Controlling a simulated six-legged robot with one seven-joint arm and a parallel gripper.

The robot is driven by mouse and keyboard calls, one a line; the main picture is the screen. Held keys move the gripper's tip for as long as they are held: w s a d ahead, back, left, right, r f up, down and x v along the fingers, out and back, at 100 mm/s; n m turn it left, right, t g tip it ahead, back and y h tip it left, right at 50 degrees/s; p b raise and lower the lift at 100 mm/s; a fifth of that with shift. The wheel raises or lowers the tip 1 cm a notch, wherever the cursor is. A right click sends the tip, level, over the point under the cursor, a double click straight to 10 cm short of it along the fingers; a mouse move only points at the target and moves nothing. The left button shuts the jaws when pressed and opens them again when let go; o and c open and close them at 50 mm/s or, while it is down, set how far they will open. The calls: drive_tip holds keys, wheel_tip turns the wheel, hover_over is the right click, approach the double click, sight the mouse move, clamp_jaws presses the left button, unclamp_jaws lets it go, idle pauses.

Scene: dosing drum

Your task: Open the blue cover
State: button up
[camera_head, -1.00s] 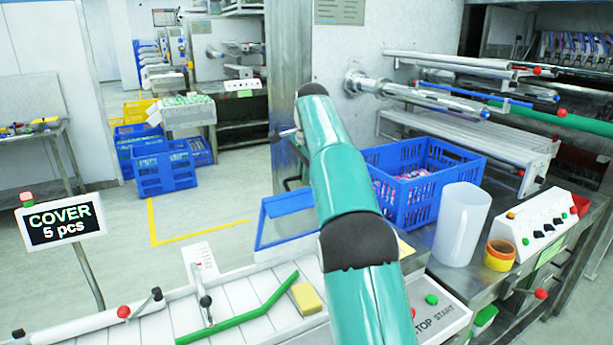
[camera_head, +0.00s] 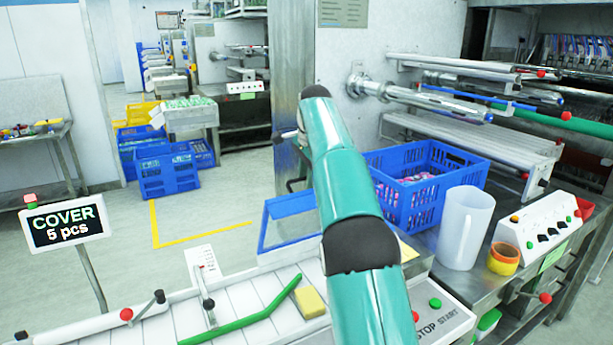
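The blue cover (camera_head: 264,229) is a blue-framed panel with a clear pane, standing tilted at the far end of the white conveyor, left of my arm. My teal arm crosses the middle of the picture and hides part of the cover's right side. A sign (camera_head: 67,226) at the left reads "COVER 5 pcs".
The white slatted conveyor (camera_head: 245,292) carries a green bar (camera_head: 243,323) and a yellow block (camera_head: 309,302). A STOP/START panel (camera_head: 447,312), a white jug (camera_head: 465,228), an orange-yellow roll (camera_head: 503,258) and a blue crate (camera_head: 422,205) stand right of my arm. Open floor lies beyond the conveyor.

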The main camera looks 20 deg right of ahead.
drive_tip(key=shift+r, duration=0.1)
drive_tip(key=shift+r, duration=1.35)
drive_tip(key=s+a+r, duration=0.2)
drive_tip(key=s+r, duration=0.8)
drive_tip(key=s, duration=0.3)
drive_tip(key=shift+s+a, duration=0.25)
drive_tip(key=shift+s, duration=0.15)
